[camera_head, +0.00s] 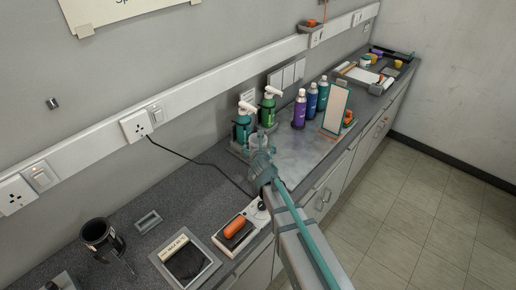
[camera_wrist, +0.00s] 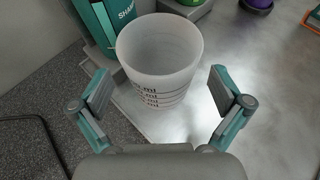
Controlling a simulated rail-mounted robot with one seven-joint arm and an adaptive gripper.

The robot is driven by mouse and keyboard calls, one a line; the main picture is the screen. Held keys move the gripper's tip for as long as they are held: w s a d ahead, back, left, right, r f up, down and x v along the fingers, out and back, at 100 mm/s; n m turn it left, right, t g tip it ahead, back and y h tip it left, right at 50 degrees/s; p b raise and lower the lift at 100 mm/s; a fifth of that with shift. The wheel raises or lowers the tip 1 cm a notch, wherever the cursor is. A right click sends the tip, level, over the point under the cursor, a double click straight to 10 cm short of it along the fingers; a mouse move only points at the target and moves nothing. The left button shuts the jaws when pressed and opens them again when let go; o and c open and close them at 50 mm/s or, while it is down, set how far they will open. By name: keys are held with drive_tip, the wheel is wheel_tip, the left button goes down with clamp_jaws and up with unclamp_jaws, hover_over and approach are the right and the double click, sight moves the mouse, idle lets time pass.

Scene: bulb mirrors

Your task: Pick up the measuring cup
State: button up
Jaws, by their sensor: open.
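The measuring cup (camera_wrist: 160,55) is a translucent white cup with dark ml marks. It stands upright, centred in the wrist view, with its open rim towards the camera. My gripper (camera_wrist: 158,90) is open, with one finger at either side of the cup's lower part in the picture. Gaps show between both fingers and the cup, and I see no contact. In the head view my gripper (camera_head: 262,155) is over the near left end of the shiny metal surface, in front of the green pump bottles. The cup there is small and hard to make out behind the gripper.
Green pump bottles (camera_head: 243,122) stand close behind the cup. Several spray cans (camera_head: 300,108) and an upright mirror-like panel (camera_head: 336,110) stand to the right. A black mug (camera_head: 98,235) and a scale (camera_head: 185,260) are at the lower left. The metal surface (camera_head: 295,155) has free room.

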sight(258, 142)
drive_tip(key=x, duration=0.3)
drive_tip(key=c, duration=1.3)
drive_tip(key=shift+o, duration=0.2)
drive_tip(key=shift+r+p, duration=0.1)
drive_tip(key=shift+p, duration=0.2)
